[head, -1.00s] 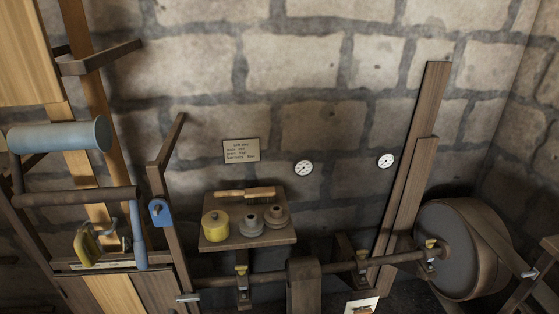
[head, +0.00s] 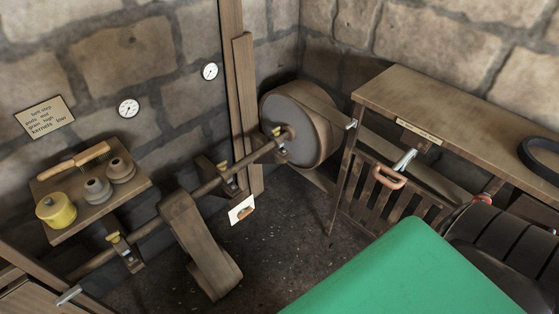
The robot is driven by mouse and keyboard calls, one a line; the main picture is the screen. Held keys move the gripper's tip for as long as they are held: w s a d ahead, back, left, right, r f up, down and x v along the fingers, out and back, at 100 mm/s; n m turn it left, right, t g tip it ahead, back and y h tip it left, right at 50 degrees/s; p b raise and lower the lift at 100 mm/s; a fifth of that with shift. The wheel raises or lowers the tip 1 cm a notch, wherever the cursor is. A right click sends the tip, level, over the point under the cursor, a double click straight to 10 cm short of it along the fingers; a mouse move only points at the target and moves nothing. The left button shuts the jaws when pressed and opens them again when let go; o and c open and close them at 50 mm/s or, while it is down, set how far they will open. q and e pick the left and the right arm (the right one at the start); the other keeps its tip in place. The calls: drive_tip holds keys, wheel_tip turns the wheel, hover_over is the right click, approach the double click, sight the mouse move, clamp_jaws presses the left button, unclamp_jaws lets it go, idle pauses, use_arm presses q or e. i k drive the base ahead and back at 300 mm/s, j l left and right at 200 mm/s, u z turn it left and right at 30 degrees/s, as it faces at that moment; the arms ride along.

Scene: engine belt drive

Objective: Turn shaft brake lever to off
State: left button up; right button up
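A horizontal wooden shaft (head: 212,185) runs along the wall to a large drum-like wheel (head: 292,130) at the back corner. A metal lever handle (head: 404,160) sticks out under a small label plate (head: 419,131) on the bench front; its text is too small to read. Another small metal handle (head: 68,296) shows at lower left. A white card with an orange mark (head: 242,210) sits below the shaft. I cannot tell which handle is the shaft brake lever, nor its setting. Neither of my grippers is in view.
A wooden bench (head: 450,110) with a slatted gate (head: 385,195) stands at right. A green-topped thing (head: 410,275) and a black ribbed thing (head: 495,240) fill the lower right. A shelf (head: 135,185) holds a yellow pot (head: 56,211) and grey weights. Dark floor (head: 285,235) lies clear between.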

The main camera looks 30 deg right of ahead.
sight(245, 213)
drive_tip(key=z, duration=0.7)
